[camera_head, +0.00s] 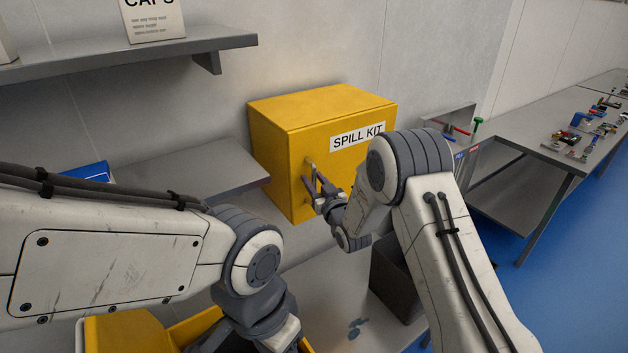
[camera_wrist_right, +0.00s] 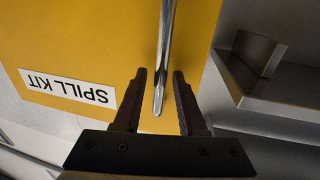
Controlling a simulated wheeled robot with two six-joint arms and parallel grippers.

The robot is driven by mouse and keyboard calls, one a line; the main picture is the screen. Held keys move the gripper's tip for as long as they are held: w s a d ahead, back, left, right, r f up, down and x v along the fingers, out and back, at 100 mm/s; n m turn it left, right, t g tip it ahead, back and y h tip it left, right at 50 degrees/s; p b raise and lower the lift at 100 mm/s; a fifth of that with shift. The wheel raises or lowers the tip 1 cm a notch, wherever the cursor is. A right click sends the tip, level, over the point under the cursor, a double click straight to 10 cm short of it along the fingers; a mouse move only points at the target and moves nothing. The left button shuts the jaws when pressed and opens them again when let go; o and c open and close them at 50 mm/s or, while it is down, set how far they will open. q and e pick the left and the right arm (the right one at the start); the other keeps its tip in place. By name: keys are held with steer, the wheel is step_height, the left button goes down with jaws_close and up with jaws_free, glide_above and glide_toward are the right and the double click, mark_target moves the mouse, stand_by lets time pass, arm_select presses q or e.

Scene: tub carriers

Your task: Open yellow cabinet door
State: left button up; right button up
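The yellow cabinet (camera_head: 281,165) with a "SPILL KIT" label stands against the wall in the middle of the head view. Its door is closed. A metal bar handle (camera_wrist_right: 166,45) is on the door's left side in the head view (camera_head: 310,163). My right gripper (camera_head: 313,181) is at the handle. In the right wrist view its fingers (camera_wrist_right: 160,77) are open, with the end of the bar between them and gaps on both sides. My left arm reaches in from the left. Its gripper is not visible.
A grey shelf (camera_head: 185,168) is left of the cabinet, and another (camera_head: 110,62) is above it. A dark bin (camera_head: 395,280) stands below my right arm. A yellow container (camera_head: 125,335) is at the bottom left. A long bench (camera_head: 545,140) with small parts is at the right.

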jaws_close()
stand_by(1.2)
